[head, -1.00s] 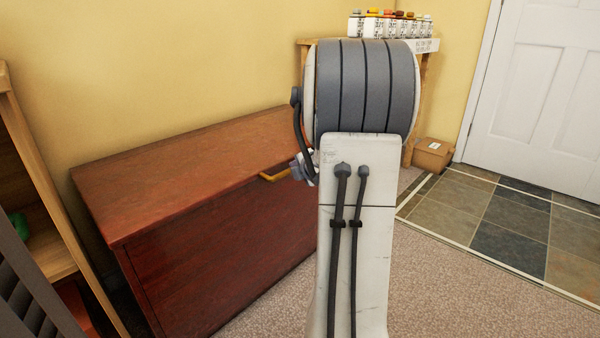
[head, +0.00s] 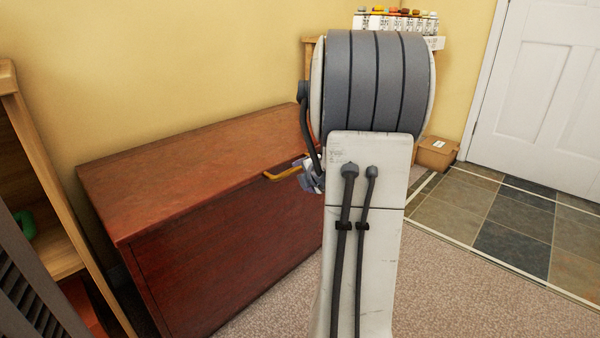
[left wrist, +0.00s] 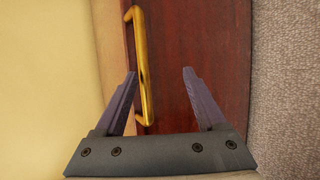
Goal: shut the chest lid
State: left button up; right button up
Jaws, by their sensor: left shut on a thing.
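The reddish-brown wooden chest (head: 220,255) stands against the yellow wall in the head view. Its lid (head: 190,170) lies down flat on the body, with no gap that I can see. A brass bar handle (head: 284,173) sits at the lid's front edge; it also shows in the left wrist view (left wrist: 140,60). My left gripper (head: 312,178) is at the right end of this handle, partly hidden by my arm. My right gripper is out of view.
A wooden shelf (head: 45,215) stands close to the chest's left end. A small table with several bottles (head: 395,20) and a cardboard box (head: 436,153) are behind my arm. Carpet (head: 440,270) in front of the chest is clear.

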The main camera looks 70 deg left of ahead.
pick_arm(q)
jog(key=p+v, duration=0.3)
jog(key=v, duration=0.5)
